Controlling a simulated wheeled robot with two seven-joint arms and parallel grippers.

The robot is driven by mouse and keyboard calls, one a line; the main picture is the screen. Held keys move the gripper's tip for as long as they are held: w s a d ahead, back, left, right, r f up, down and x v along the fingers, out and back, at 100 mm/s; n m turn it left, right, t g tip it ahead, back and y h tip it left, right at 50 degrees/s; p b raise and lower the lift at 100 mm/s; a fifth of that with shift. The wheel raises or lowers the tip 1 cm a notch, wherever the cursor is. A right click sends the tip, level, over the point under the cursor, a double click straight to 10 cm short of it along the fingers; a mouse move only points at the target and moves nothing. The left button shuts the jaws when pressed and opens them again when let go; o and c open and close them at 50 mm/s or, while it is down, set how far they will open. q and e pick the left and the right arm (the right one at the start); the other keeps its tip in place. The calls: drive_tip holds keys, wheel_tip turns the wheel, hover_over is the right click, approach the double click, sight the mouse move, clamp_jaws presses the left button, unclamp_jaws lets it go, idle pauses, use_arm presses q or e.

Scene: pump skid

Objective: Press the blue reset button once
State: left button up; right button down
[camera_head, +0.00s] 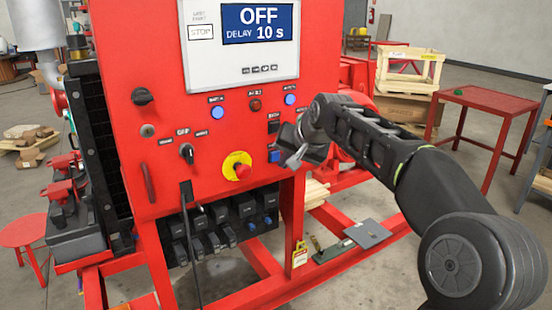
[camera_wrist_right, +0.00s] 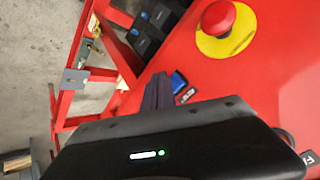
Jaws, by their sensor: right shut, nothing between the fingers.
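A small square blue button (camera_head: 274,156) sits on the red panel, right of the emergency stop; its label is too small to read. It also shows in the right wrist view (camera_wrist_right: 178,80), just right of the fingertips. My right gripper (camera_head: 293,160) is shut and empty, close in front of the panel beside the blue button. In the right wrist view its shut fingers (camera_wrist_right: 157,92) point toward the panel, a little left of the button. I cannot tell whether they touch anything. My left gripper is not in view.
A red mushroom emergency stop (camera_head: 243,171) on a yellow plate is near the blue button. Two round blue lights (camera_head: 217,112) and a red one sit higher. The display (camera_head: 260,24) reads OFF, DELAY 10 s. A red frame (camera_head: 262,258) stands below.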

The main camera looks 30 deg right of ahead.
drive_tip(key=s+b, duration=0.2)
drive_tip(key=s, duration=0.2)
drive_tip(key=shift+s, duration=0.4)
drive_tip(key=shift+w+a+f, duration=0.1)
idle(0.5)
